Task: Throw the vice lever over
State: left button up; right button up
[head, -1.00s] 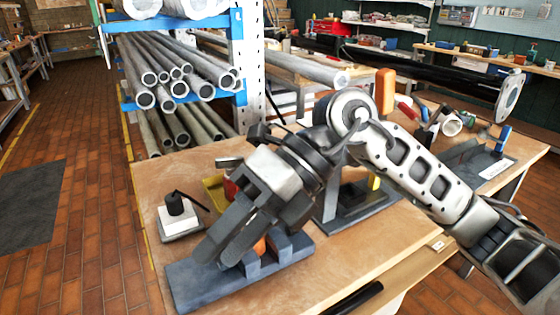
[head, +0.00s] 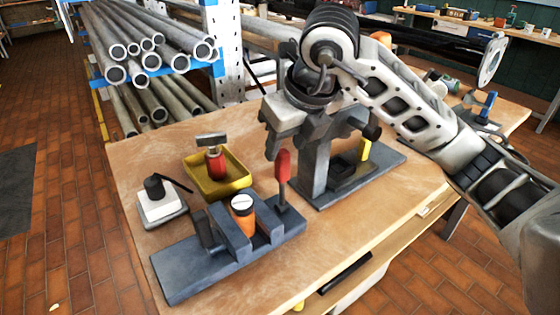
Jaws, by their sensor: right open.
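The vice (head: 180,274) is a blue-grey base with upright jaw blocks near the table's front left. An orange cylinder with a slotted white top (head: 242,209) stands between the blocks. The vice lever (head: 283,168) has a red grip and stands nearly upright at the right end of the vice. My left gripper is out of view.
A yellow tray (head: 232,184) with a red-handled tool stands behind the vice. A white block with a black knob and rod (head: 158,207) is to the left. A grey stand (head: 314,172) with a post is to the right. Pipes (head: 150,60) lie racked behind.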

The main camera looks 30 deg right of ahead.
aim_at(284, 152)
jog(key=x, duration=0.5)
jog(key=shift+w+f, duration=0.15)
jog(key=shift+f, duration=0.15)
grip_shut()
